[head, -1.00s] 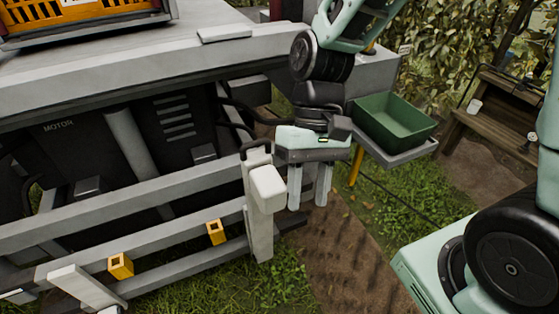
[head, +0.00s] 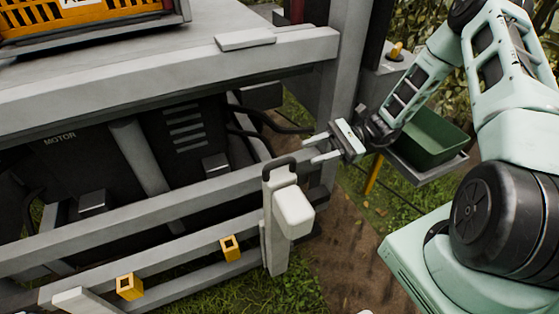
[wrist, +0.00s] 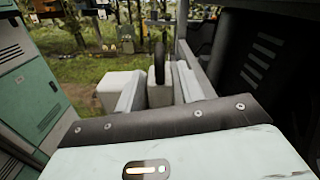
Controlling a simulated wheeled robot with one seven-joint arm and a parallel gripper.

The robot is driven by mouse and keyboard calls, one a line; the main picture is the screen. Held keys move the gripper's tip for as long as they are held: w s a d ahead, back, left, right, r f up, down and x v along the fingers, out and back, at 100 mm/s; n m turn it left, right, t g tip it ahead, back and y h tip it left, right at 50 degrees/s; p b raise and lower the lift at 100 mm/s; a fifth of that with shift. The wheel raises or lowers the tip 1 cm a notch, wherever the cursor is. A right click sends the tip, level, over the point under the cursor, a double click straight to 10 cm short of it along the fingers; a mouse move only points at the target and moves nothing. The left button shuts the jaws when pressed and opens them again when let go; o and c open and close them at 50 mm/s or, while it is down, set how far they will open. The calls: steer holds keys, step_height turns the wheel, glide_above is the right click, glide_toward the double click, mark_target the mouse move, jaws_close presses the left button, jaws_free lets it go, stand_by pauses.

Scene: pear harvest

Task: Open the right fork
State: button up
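The right fork (head: 272,232) is an upright pale post with a dark loop handle (head: 279,165) on top and a white block (head: 293,212) on its front. It stands at the right end of the grey rails. My gripper (head: 312,149) is just above and right of the handle, fingers pointing left, apart and empty. In the wrist view the dark handle (wrist: 159,62) stands upright between the two fingers of my gripper (wrist: 160,78), farther out. The white block (wrist: 113,88) is left of them. I cannot tell whether the fingers touch anything.
Grey rails (head: 150,212) with yellow brackets (head: 230,247) run left from the fork. A grey beam (head: 150,85) passes above, with dark motor housings (head: 185,125) behind. A green bin (head: 432,138) on a tray stands at the right. Open ground lies below the gripper.

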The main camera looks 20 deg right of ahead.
mark_target(291, 160)
steer(key=a+p, duration=0.2)
steer(key=a, duration=0.8)
jaws_close()
